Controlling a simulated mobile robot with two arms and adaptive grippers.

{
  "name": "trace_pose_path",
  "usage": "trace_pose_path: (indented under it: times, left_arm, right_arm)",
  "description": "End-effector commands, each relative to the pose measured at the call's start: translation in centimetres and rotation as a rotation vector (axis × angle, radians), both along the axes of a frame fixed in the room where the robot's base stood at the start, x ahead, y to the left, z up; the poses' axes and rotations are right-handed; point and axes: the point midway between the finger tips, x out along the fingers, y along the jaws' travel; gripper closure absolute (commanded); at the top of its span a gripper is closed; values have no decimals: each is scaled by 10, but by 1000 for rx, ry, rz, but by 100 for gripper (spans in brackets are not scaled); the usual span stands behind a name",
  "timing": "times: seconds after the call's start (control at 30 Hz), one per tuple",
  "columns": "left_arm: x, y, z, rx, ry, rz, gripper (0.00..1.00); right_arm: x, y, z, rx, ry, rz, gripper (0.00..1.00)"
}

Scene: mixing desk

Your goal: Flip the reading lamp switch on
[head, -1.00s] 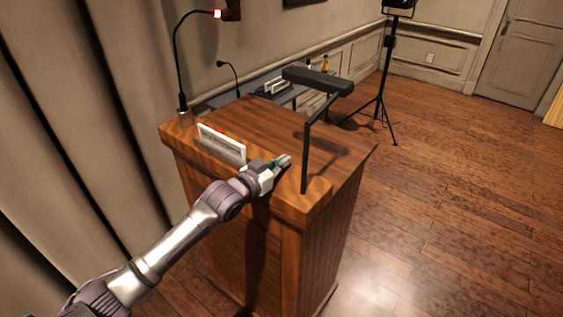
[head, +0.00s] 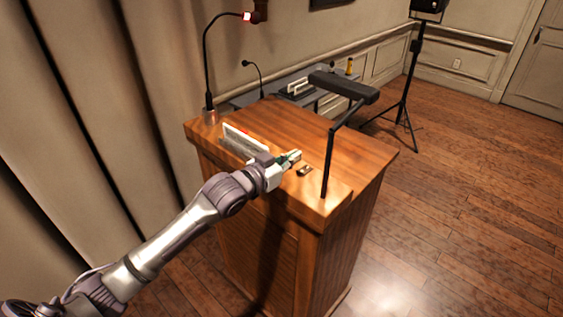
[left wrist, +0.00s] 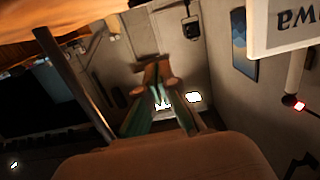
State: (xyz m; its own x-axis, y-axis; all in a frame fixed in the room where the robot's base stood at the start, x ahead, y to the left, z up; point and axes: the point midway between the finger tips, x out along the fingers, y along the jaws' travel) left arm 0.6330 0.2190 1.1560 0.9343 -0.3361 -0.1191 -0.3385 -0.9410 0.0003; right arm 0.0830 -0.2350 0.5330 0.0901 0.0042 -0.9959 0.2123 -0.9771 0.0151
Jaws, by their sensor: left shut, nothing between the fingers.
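The reading lamp is a black post with a bar-shaped head (head: 343,87) at the lectern's near right edge. Its post also shows in the left wrist view (left wrist: 75,80). A small switch (head: 304,171) sits on the lectern top, left of the post; its position is too small to read. My left gripper (head: 294,156) is shut and empty just beyond and left of the switch, apparently apart from it. Its fingers meet in the left wrist view (left wrist: 160,95). The lamp head's underside is hidden. My right gripper is out of view.
The wooden lectern (head: 340,150) also holds a white name sign (head: 243,138) behind my gripper and a gooseneck microphone (head: 207,75) with a red light at the back left. A grey desk (head: 240,100) stands behind, a tripod stand (head: 408,90) at right. Floor at right is clear.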

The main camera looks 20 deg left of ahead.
Motion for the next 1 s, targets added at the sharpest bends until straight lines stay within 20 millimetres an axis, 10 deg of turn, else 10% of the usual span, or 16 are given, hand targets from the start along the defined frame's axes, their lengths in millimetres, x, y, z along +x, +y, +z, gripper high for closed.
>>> trace_pose_path:
  times: [0.3,0.83,1.0]
  left_arm:
    - [-36,13,13,2,0,1,100]
    - [-38,14,16,0,1,0,100]
    - [-53,4,-13,20,71,7,100]
  right_arm:
    - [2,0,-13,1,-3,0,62]
    - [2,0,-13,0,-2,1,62]
    - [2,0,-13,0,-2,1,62]
